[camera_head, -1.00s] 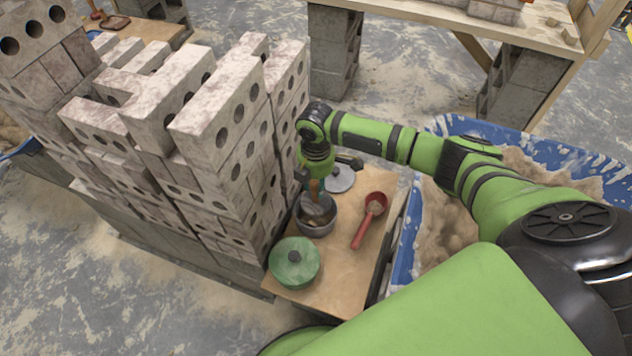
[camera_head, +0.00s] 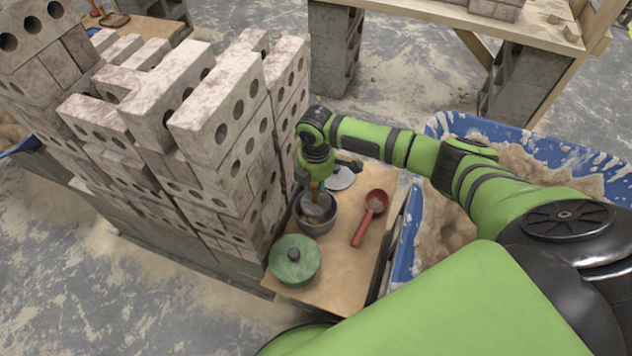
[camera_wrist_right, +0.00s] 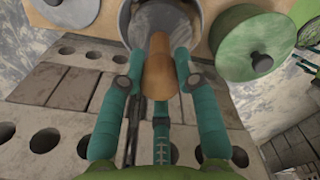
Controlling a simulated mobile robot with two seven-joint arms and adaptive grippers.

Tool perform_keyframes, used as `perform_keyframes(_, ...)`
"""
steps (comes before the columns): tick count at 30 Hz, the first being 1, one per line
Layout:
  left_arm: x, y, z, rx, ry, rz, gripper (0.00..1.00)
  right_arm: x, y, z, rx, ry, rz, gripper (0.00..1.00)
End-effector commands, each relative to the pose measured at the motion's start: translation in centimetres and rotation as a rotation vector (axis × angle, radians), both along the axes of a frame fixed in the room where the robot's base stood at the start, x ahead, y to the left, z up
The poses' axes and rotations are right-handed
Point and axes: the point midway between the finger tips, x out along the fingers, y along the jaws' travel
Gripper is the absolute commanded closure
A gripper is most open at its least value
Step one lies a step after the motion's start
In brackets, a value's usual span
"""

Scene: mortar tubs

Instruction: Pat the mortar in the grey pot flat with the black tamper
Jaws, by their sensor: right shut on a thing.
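The grey pot (camera_head: 317,229) stands on the small wooden board, and it also shows at the top of the right wrist view (camera_wrist_right: 127,22). My right gripper (camera_head: 314,186) is above the pot, shut on the wooden handle of the tamper (camera_wrist_right: 159,68). The handle points down into the pot, and the tamper's head is low, inside or at the pot's mouth. Whether it touches the mortar is hidden, and the mortar's surface is mostly covered.
A green lid (camera_head: 294,261) lies in front of the pot, a grey lid (camera_head: 342,177) behind it. A red scoop (camera_head: 371,215) lies to the right. A stacked brick wall (camera_head: 220,140) stands close on the left. A blue tub (camera_head: 403,262) of mortar is at right.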

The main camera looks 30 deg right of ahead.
Motion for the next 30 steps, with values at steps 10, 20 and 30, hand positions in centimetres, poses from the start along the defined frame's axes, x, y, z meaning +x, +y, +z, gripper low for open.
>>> perform_keyframes(10, 0.1, -0.1, -1.2, -0.001, -0.002, 0.000, 0.39, 0.0, 0.1, -2.1, 0.002, 0.000, 0.000, 0.94)
perform_keyframes(20, 0.4, 0.0, -2.2, -0.001, -0.008, 0.001, 0.39, 0.0, 0.0, -4.0, 0.001, 0.001, -0.001, 0.94)
perform_keyframes(30, 0.4, -0.2, -3.4, -0.002, -0.007, -0.001, 0.39, 0.0, 0.1, -5.9, 0.001, 0.000, 0.000, 0.94)
